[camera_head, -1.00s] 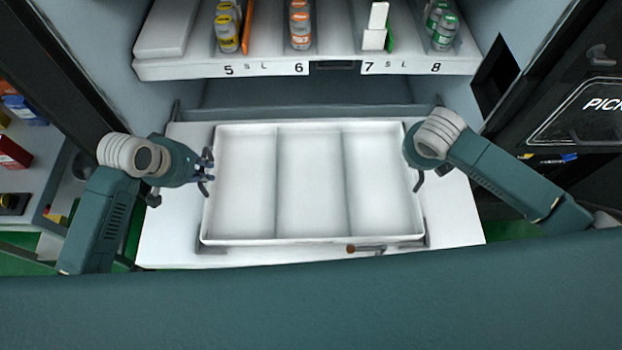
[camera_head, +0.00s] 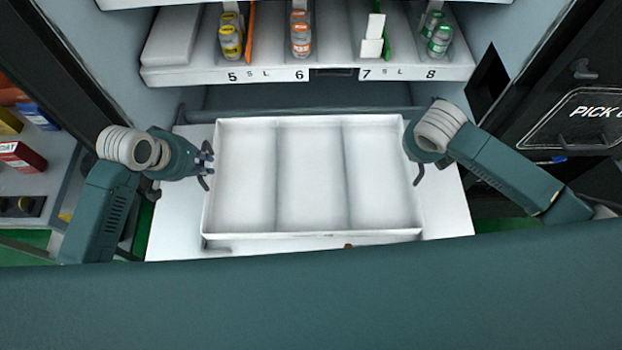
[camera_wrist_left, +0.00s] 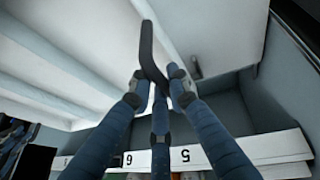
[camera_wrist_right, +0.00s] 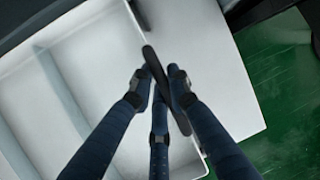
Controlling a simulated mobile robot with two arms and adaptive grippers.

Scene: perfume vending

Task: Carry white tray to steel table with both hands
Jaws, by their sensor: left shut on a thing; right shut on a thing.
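The white tray (camera_head: 310,236) is empty and has three long compartments. It is level in the head view, above a white shelf board (camera_head: 172,225). My left gripper (camera_head: 208,165) is shut on the handle at the tray's left side. The dark handle (camera_wrist_left: 148,48) shows between its fingers in the left wrist view. My right gripper (camera_head: 417,170) is shut on the handle at the tray's right side; its fingers are mostly hidden by the wrist in the head view. That dark handle (camera_wrist_right: 158,75) shows in the right wrist view. No steel table can be made out for certain.
A shelf (camera_head: 310,75) numbered 5 to 8 with yellow, orange and green capped bottles is just behind the tray. Cabinet walls stand on both sides. A black pick-up panel (camera_head: 580,120) is at right. A grey side surface (camera_head: 50,180) with boxes is at left.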

